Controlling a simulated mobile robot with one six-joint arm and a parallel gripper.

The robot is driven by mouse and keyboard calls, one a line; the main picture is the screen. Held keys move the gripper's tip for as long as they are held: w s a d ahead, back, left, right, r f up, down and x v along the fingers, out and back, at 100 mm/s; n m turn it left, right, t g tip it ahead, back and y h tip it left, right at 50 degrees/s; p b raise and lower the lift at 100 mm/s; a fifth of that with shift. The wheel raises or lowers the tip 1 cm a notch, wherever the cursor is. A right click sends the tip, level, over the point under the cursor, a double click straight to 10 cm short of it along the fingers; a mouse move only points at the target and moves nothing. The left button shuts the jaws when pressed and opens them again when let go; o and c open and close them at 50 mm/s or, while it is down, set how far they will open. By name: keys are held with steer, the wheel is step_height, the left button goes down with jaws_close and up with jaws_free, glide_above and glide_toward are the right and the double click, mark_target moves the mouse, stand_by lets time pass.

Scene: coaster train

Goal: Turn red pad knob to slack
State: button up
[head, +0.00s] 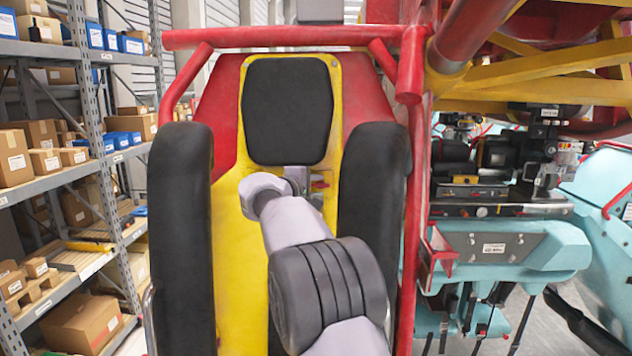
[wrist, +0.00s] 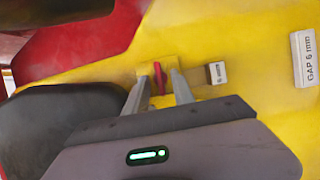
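The red pad knob (wrist: 158,78) is a small upright red handle on a yellow block on the yellow panel (wrist: 210,45). In the wrist view, my gripper (wrist: 159,84) has one grey finger on each side of the knob. The fingers are apart, and narrow yellow gaps show between them and the knob, so it is not clamped. In the head view, a small red part (head: 320,184) shows beside my gripper (head: 301,178); my wrist hides much of that spot.
A small tag (wrist: 217,72) reading "6 mm" sits right of the knob, with a white "GAP 6 mm" label (wrist: 304,58) farther right. Black pads (head: 180,240) (head: 372,210) flank the yellow panel. A red tube frame (head: 290,37) crosses above; shelves (head: 70,160) stand left.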

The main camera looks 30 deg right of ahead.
steer(key=shift+d, duration=0.15)
jaws_close()
steer(key=shift+f+b, duration=0.1)
steer(key=shift+b, duration=0.4)
steer(key=n+b, duration=0.1)
steer(key=b, duration=0.1)
steer(key=n+b, duration=0.2)
steer(key=shift+f+t+h, duration=0.3)
steer(key=shift+t+h, duration=0.1)
steer(key=n+t+b, duration=0.1)
steer(key=n+b, duration=0.2)
steer(key=n+t+b, duration=0.1)
steer(key=n+b, duration=0.2)
steer(key=n+t+b, duration=0.1)
steer(key=n+b, duration=0.2)
steer(key=shift+s+f+t, duration=0.15)
steer(key=shift+s+t, duration=0.1)
steer(key=shift+t, duration=0.15)
steer(key=shift+n+t+b, duration=0.6)
steer(key=shift+n+b, duration=0.7)
steer(key=shift+n, duration=0.3)
steer(key=shift+r+n+y, duration=0.2)
steer(key=shift+n+y, duration=0.1)
